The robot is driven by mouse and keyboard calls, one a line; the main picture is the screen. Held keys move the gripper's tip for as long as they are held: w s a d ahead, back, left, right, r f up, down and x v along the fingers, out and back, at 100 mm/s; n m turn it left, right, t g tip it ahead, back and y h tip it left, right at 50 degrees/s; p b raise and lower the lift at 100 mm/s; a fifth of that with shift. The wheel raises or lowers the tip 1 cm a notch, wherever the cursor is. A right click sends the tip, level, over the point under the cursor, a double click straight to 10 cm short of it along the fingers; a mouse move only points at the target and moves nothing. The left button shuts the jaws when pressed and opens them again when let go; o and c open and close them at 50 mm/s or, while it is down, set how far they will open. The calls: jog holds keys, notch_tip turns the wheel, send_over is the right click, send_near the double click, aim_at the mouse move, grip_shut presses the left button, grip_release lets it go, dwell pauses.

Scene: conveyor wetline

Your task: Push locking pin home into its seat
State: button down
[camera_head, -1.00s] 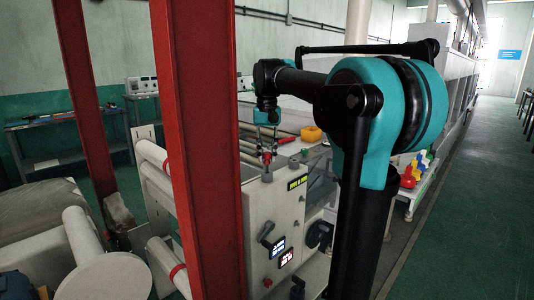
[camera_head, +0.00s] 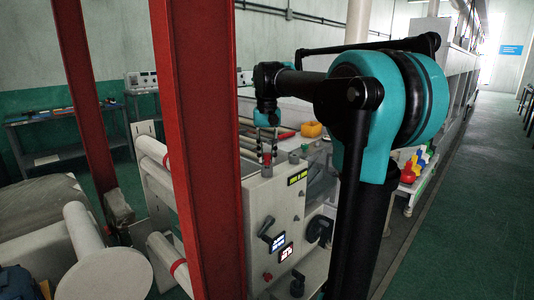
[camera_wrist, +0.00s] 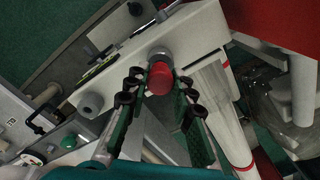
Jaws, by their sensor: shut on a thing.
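The locking pin (camera_wrist: 160,78) shows in the wrist view as a red round head in front of a grey collar (camera_wrist: 160,55) on the pale machine housing. My gripper (camera_wrist: 159,82) has its two dark, jointed fingers on either side of the red head and is shut on it. In the head view my gripper (camera_head: 267,157) points down at the top of the grey control cabinet (camera_head: 257,205). The pin is mostly hidden by the fingers there. How deep the pin sits in its seat cannot be told.
A red upright post (camera_head: 200,150) stands close on the left of the cabinet. White rollers (camera_head: 150,150) lie behind it. A yellow object (camera_head: 311,129) rests on the line beyond the gripper. A grey knob (camera_wrist: 90,103) stands on the housing beside the pin.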

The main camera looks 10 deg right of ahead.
jog(key=shift+f, duration=0.55)
jog(key=c, duration=1.2)
grip_release()
notch_tip(320, 180, up, 12)
